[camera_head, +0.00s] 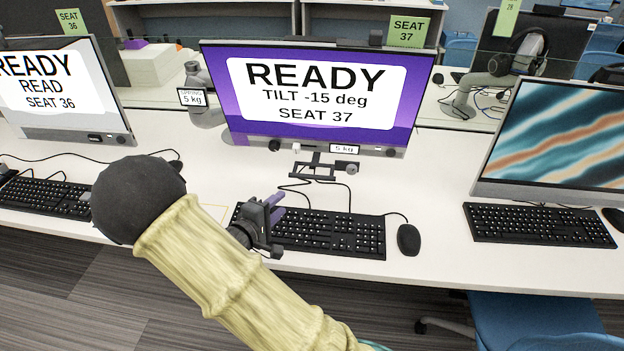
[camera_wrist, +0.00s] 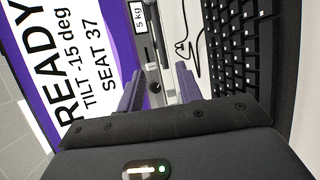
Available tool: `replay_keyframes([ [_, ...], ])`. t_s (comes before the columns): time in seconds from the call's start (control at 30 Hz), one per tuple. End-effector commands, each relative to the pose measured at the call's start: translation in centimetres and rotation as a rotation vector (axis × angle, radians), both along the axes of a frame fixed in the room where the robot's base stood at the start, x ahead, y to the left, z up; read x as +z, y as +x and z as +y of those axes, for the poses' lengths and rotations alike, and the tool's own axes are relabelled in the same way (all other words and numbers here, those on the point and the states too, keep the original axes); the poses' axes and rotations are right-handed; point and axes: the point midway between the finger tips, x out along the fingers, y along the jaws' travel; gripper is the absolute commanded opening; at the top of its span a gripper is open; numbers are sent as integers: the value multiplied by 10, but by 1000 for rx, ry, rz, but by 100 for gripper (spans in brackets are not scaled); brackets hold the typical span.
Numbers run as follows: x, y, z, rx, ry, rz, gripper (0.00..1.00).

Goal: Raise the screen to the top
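The seat 37 screen (camera_head: 318,92) stands behind the middle keyboard, reading "READY, TILT -15 deg, SEAT 37" on purple and white. It also fills the left of the wrist view (camera_wrist: 95,60). A dark bracket (camera_head: 326,168) with a round knob shows under its lower edge. A "5 kg" label (camera_head: 344,148) is on the lower bezel. My gripper (camera_head: 279,206), with purple fingers, is below and left of the bracket, above the keyboard's left end. In the wrist view my gripper (camera_wrist: 160,70) is open, with a gap between the fingers and nothing held.
The middle keyboard (camera_head: 320,232) and mouse (camera_head: 409,239) lie in front of the screen. The seat 36 screen (camera_head: 60,88) stands left and another screen (camera_head: 560,140) right. A grey support arm (camera_head: 203,100) shows behind the screen's left edge. Cables lie below the screen.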

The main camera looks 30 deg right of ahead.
Motion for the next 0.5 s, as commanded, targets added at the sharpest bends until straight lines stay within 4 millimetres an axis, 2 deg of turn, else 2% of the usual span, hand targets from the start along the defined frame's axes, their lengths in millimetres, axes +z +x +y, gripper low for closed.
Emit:
replay_keyframes([
  [0.27, -5, 10, -16, -2, 2, 0, 36],
  [0.5, -12, 31, -50, -3, 2, 1, 36],
])
